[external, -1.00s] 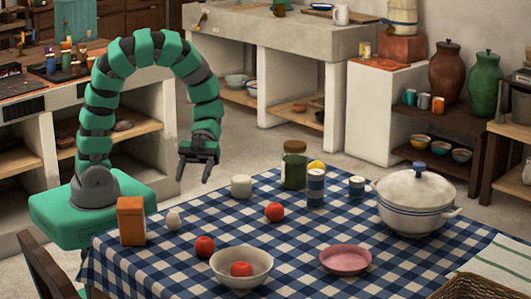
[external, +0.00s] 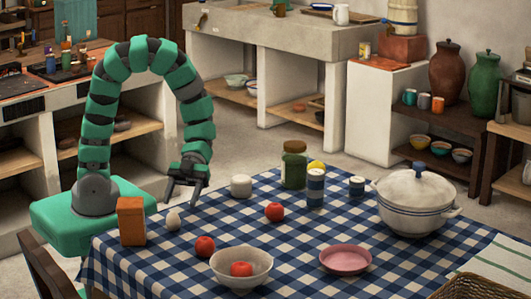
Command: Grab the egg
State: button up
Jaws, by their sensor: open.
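The egg (external: 173,220) is small and off-white. It stands on the blue-and-white checked tablecloth (external: 300,232) near the table's left side, just right of an orange box (external: 131,221). My gripper (external: 183,200) is open and empty. It points down, above and slightly right of the egg in the picture. A gap shows between the fingertips and the egg, and how they line up in depth is hard to tell.
A red tomato-like fruit (external: 205,247) and a bowl (external: 241,270) holding another lie in front. A white round object (external: 241,186), a second red fruit (external: 274,211) and a green jar (external: 293,165) stand to the right. A pink plate (external: 345,260) and lidded pot (external: 416,205) are farther right.

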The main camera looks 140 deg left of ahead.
aim_at(174, 212)
jog(key=shift+s+b+x, duration=0.25)
jog(key=shift+b+x, duration=0.85)
jog(key=shift+x, duration=1)
jog(key=shift+w+d+f, duration=0.3)
jog(key=shift+w+d, duration=0.05)
jog(key=shift+d, duration=0.25)
jog(key=c, duration=0.8)
